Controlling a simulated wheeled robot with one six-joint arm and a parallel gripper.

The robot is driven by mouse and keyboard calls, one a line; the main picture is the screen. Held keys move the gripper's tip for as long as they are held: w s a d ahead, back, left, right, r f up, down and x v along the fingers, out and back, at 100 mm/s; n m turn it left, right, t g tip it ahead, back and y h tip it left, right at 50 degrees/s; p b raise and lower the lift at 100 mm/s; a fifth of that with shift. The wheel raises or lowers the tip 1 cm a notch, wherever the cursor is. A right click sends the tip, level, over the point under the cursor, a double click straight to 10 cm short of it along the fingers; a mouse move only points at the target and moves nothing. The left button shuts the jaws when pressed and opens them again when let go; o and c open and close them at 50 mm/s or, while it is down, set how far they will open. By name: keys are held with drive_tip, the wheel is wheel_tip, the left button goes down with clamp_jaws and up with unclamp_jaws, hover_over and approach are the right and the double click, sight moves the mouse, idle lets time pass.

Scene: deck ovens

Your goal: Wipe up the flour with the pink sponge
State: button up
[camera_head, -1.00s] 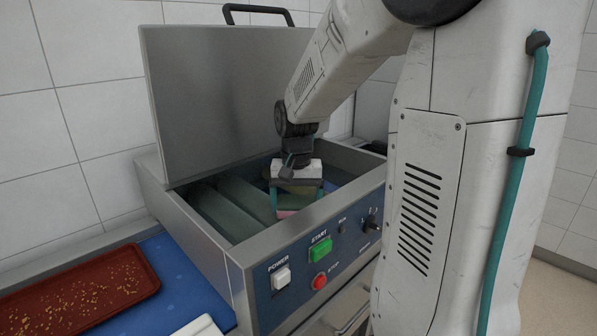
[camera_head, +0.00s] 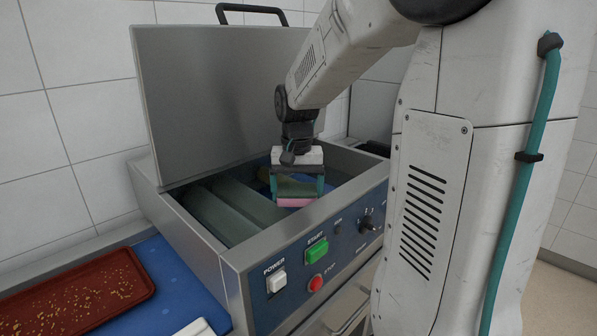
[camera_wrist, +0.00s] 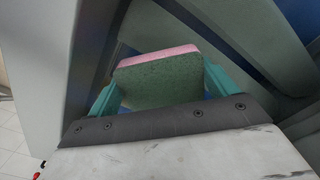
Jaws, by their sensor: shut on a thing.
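The sponge has a pink layer (camera_head: 295,202) and a dark green layer. My gripper (camera_head: 298,187) is shut on it, with a teal finger on each side. The gripper points down inside the open metal machine (camera_head: 240,262), with the pink face underneath. In the wrist view the sponge (camera_wrist: 158,82) sits between the teal fingers of my gripper (camera_wrist: 160,88), green side toward the camera and the pink edge at the far side. I cannot make out any flour in the machine; the sponge and gripper hide part of its blue floor.
Greenish rollers (camera_head: 222,212) lie in the left of the machine. Its lid (camera_head: 215,100) stands open behind. The front panel has a green start button (camera_head: 317,250) and a red stop button (camera_head: 315,283). A red-brown tray (camera_head: 85,300) with crumbs lies on the blue surface at left.

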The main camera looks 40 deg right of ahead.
drive_tip(key=shift+r, duration=2.45)
